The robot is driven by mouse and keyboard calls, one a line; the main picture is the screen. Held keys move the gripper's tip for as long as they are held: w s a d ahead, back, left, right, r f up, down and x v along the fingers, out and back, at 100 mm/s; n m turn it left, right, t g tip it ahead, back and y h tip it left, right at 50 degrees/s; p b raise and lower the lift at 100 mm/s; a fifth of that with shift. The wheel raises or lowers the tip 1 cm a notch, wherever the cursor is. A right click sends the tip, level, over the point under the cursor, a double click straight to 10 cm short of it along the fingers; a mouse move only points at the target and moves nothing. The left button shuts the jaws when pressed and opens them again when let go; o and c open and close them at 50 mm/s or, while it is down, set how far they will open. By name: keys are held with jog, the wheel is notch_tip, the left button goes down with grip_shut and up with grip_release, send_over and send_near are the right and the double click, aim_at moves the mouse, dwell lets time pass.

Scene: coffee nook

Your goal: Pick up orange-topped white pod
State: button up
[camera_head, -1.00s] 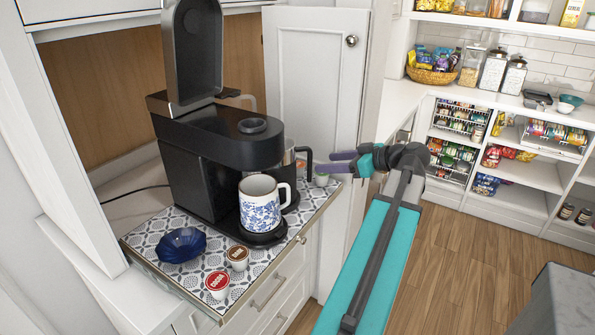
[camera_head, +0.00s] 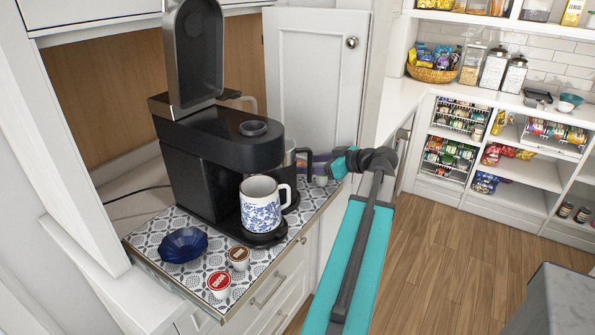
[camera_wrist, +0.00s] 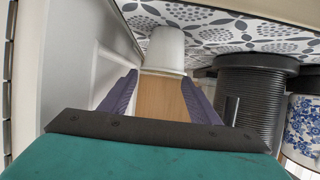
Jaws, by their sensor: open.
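A white pod (camera_wrist: 165,48) stands on the patterned mat in the wrist view, which looks upside down; its top colour does not show. In the wrist view the purple fingers of my gripper (camera_wrist: 160,77) are apart and empty, with the pod straight ahead at the tips. I cannot tell whether they reach around it.
A blue bowl (camera_head: 183,245), a brown-topped pod (camera_head: 239,258) and a red-topped pod (camera_head: 219,285) are in front.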

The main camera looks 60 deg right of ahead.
aim_at(298, 164)
jog(key=shift+p+x, duration=0.5)
jog(key=shift+x, duration=0.4)
jog(key=shift+p+x, duration=0.55)
jog(key=shift+x, duration=1.2)
jog(key=c, duration=1)
